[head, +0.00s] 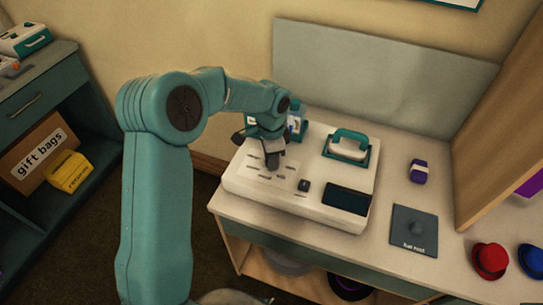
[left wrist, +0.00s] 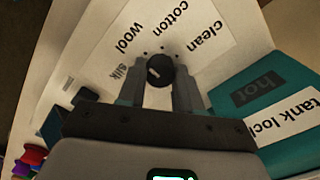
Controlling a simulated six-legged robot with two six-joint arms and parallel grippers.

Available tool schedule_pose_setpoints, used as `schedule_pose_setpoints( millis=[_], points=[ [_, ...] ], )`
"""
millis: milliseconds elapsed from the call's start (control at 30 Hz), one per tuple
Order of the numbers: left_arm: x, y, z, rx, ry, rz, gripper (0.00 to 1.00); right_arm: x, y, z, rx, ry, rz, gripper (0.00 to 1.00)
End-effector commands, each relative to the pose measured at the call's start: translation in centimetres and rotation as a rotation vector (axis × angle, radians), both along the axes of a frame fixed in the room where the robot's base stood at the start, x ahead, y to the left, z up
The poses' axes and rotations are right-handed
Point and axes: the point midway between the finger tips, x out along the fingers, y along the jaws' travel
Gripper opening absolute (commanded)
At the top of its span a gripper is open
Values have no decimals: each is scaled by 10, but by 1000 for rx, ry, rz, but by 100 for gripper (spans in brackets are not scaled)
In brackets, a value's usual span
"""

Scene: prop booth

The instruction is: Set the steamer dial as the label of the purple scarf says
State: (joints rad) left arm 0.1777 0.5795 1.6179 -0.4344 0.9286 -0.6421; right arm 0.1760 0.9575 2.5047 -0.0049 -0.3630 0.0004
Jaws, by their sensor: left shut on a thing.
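The white steamer (head: 300,208) sits on the counter, with its label panel facing up. Its dark round dial (left wrist: 159,70) shows in the left wrist view, with the words silk, wool, cotton and clean around it. A white mark on the dial lies left of its centre; I cannot tell for sure which word it points at. My left gripper (head: 272,162) is down over the panel, its fingers (left wrist: 160,88) shut on the dial from both sides. A small purple bundle with a pale band (head: 418,171), perhaps the scarf, lies right of the steamer; its label is unreadable. My right gripper is not in view.
A teal-handled iron-like piece (head: 349,146) rests on the steamer's back right. A black knob (head: 304,185) and dark panel (head: 347,198) are at its front. A grey hat rest mat (head: 414,230), red hat (head: 490,260) and blue hat (head: 532,260) are to the right.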

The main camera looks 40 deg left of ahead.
Motion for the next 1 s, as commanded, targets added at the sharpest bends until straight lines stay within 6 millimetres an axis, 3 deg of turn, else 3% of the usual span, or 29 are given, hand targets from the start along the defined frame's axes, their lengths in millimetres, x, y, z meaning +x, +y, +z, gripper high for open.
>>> schedule_pose_setpoints(
  millis=[300, 333, 400, 767, 867, 1000],
  points=[
    [1, 2, 3, 4, -6, 1, 4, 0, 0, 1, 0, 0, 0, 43],
    [1, 2, 3, 4, -6, 1, 44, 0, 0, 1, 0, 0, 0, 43],
    [1, 2, 3, 3, -5, 1, 60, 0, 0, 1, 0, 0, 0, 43],
    [1, 1, 7, 2, -6, 1, 60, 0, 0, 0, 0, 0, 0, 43],
    [1, 1, 22, 2, -8, 3, 60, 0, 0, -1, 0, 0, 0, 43],
    [1, 1, 57, 3, -10, 1, 60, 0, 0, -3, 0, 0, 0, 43]
  ],
)
